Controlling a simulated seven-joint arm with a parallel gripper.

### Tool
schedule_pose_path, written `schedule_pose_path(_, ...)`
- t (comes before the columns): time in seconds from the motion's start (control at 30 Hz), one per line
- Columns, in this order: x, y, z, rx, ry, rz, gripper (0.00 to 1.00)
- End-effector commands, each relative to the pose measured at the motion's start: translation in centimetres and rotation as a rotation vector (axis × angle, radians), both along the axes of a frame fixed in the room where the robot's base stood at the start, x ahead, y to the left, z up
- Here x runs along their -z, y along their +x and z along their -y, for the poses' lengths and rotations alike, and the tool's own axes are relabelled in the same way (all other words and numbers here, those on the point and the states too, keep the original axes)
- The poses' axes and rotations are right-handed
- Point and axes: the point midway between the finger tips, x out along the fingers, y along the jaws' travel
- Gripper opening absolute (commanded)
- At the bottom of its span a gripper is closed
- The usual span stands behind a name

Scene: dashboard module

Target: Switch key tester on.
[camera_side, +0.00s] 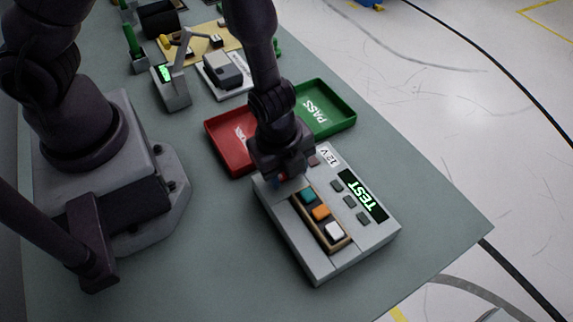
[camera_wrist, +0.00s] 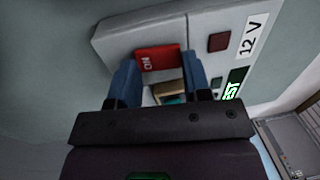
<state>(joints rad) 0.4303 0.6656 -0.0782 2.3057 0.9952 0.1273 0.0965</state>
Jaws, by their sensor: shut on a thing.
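The key tester (camera_side: 372,243) is a light grey box near the table's right edge, with a lit green "TEST" display (camera_side: 362,197). It also shows in the wrist view (camera_wrist: 120,40). A red switch marked "ON" (camera_wrist: 158,58) sits on it in the wrist view; in the side view my gripper mostly hides it. My gripper (camera_wrist: 161,75) has its blue fingers on either side of the red switch and is shut on it. In the side view my gripper (camera_side: 284,180) points down at the tester's upper left end.
Teal, orange and white key blocks (camera_side: 321,212) sit in a tray on the tester, beside small dark buttons. A red bin (camera_side: 228,147) and a green "PASS" bin (camera_side: 330,107) stand just behind. Other devices stand farther back. The table in front of the tester is clear.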

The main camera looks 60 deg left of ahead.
Motion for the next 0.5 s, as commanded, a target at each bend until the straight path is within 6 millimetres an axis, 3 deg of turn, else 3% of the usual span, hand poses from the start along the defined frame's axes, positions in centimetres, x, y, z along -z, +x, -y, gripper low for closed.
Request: schedule_pose_path(0.5,-0.18,-0.2,-0.16,-0.002,0.0,0.036,0.21)
